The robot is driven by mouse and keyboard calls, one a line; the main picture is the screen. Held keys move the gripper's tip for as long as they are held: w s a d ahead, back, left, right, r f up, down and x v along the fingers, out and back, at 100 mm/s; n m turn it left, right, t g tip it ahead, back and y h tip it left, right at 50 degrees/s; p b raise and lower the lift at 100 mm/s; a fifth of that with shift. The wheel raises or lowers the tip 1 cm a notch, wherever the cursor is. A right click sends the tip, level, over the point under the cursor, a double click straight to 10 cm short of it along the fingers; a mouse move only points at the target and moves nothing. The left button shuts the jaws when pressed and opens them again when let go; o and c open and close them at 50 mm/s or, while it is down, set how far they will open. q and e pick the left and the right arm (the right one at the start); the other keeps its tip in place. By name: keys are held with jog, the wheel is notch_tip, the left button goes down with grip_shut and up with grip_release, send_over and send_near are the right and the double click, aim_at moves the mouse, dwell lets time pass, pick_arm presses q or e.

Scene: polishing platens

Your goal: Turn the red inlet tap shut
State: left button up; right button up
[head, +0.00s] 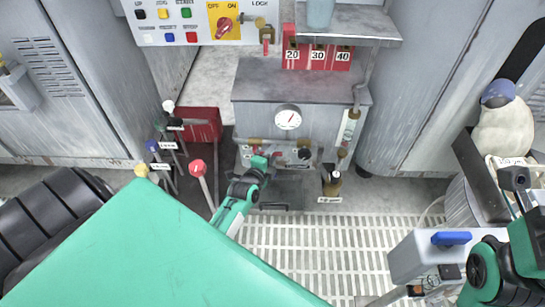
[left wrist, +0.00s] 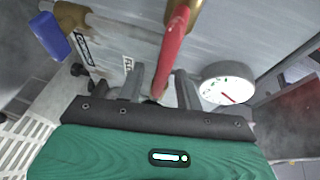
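The red inlet tap has a long red lever (left wrist: 176,42) on a brass body, seen in the left wrist view. Its lower end reaches down between the two grey fingers of my left gripper (left wrist: 160,88). The fingers stand apart on either side of the lever; I see no clear grip on it. In the head view my left gripper (head: 262,168) is at the pipework under the round gauge (head: 288,118) and partly hides the taps there. My right arm is at the lower right; its fingers do not show clearly.
A blue-handled brass valve (left wrist: 52,36) is close by in the left wrist view. Several coloured-knob levers, one with a red knob (head: 197,167), stand to the left. The grated floor (head: 310,250) in front is open.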

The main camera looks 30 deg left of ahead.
pick_arm(q)
jog(key=shift+w+f, duration=0.1)
jog(key=shift+w, duration=0.4)
grip_shut()
